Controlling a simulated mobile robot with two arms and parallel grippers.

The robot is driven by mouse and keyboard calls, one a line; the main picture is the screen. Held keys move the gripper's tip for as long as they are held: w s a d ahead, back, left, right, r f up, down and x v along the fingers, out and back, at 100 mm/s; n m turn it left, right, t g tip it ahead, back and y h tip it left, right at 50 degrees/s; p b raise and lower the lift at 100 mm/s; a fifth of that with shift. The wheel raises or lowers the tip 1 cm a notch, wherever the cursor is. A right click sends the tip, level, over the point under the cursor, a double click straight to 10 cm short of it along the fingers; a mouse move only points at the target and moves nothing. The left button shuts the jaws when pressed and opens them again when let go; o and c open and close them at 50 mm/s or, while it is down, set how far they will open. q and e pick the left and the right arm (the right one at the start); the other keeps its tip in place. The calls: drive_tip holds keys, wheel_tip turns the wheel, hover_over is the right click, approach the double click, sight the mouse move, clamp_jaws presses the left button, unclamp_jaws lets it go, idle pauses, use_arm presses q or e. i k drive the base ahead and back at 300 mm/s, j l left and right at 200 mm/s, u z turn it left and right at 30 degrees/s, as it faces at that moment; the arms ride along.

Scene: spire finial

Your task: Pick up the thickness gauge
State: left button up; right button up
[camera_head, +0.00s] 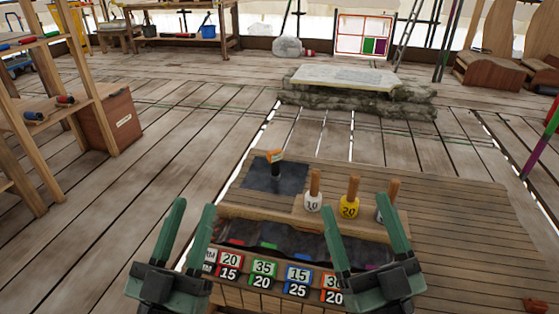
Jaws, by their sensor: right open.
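I cannot tell for sure which item is the thickness gauge. Three wooden-handled pieces stand in a row: a white one marked 10 (313,202), a yellow one marked 20 (349,206) and a partly hidden one (391,190). My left gripper (195,206) is open and empty at the table's front left. My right gripper (359,203) is open, in front of the row, and partly covers the third piece.
A dark trough (290,240) with coloured number cards (263,267) along its front lies between my grippers. The table's right side is mostly bare, with a small reddish item (535,305) at its front right. Shelves (60,105) stand left; a stone slab (345,78) lies behind.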

sight(274, 156)
drive_tip(key=i+l+z, duration=0.15)
drive_tip(key=i+l, duration=0.15)
drive_tip(key=l, duration=0.2)
drive_tip(key=i+l+z, duration=0.15)
drive_tip(key=i+l, duration=0.15)
drive_tip(key=l, duration=0.15)
